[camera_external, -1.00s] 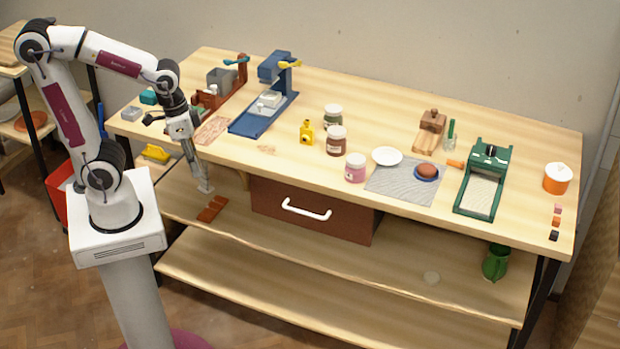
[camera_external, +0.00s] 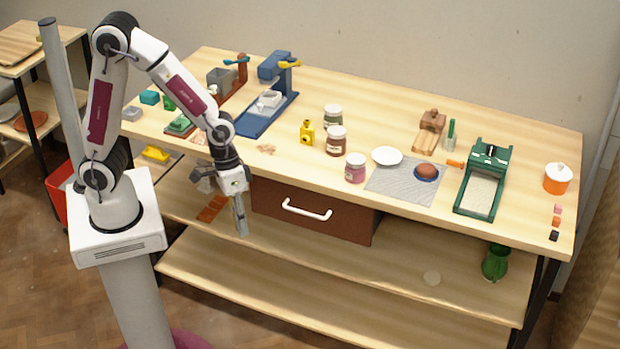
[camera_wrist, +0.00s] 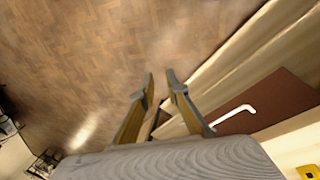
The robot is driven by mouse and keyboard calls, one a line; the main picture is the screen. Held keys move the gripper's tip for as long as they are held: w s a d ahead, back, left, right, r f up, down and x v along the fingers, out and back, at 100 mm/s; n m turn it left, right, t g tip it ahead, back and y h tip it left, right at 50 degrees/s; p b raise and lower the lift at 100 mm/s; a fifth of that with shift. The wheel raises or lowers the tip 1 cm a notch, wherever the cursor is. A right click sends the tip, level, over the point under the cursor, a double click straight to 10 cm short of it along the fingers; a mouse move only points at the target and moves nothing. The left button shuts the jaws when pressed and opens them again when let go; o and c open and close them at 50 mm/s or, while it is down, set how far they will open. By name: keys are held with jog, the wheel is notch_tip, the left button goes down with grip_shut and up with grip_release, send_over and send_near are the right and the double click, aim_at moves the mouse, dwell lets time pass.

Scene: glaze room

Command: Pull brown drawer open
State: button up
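The brown drawer (camera_external: 345,222) sits under the tabletop and looks closed in the external view. Its white bar handle (camera_external: 306,211) is on the front face. In the wrist view the brown drawer (camera_wrist: 272,105) lies at the right, with the white handle (camera_wrist: 234,111) on it. My gripper (camera_external: 241,232) hangs in front of the table, left of the handle and apart from it, fingers pointing down. In the wrist view the two fingertips of my gripper (camera_wrist: 159,80) stand apart with floor between them, and nothing is held.
The wooden table (camera_external: 480,130) bears jars, clay tools and presses. A lower shelf (camera_external: 400,285) runs below the drawer and sticks out under it. Rust-brown blocks (camera_external: 212,208) lie on the shelf beside my gripper. Floor in front is clear.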

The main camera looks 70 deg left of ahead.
jog(key=w+d+f+n+t+y, duration=0.15)
jog(key=w+d+f+n, duration=0.3)
jog(key=f, duration=0.55)
jog(key=w+d+f+n+t, duration=0.2)
jog(key=w+d+f+n, duration=0.25)
jog(key=f, duration=0.45)
jog(key=n+t+y, duration=0.7)
jog(key=n+y, duration=0.5)
jog(key=n, duration=0.5)
send_near(303, 213)
jog(key=f+x, duration=0.1)
jog(key=x, duration=0.2)
jog(key=shift+d+r+n, duration=0.15)
jog(key=shift+r+n, duration=0.25)
jog(key=shift+x, duration=3.9)
jog(key=shift+s+r, duration=0.1)
